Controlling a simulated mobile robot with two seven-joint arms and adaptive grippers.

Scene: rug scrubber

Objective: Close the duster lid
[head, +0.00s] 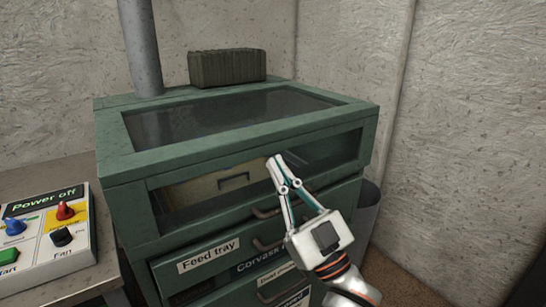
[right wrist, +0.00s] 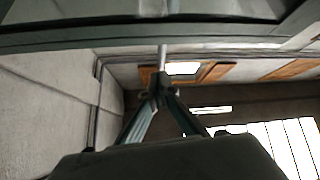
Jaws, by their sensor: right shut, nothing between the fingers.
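The duster is a green cabinet with a glass-topped lid (head: 240,146) in a green frame. The lid lies over the cabinet's upper section; I cannot tell whether it sits fully flush. A window below its front edge shows a pale drawer front with a dark handle (head: 233,181) inside. My right gripper (head: 275,161) is shut and empty, its fingertips at the lid's front edge, right of the middle. In the right wrist view the fingertips (right wrist: 162,52) reach up to a dark green bar (right wrist: 100,37); contact is unclear. My left gripper is not in view.
Labelled drawers, including the feed tray (head: 208,254), are below the window. A control panel (head: 45,240) stands on a bench at left. A grey pipe (head: 142,45) and a dark ribbed block (head: 227,68) are behind the lid. A grey bin (head: 366,208) stands right, near the wall.

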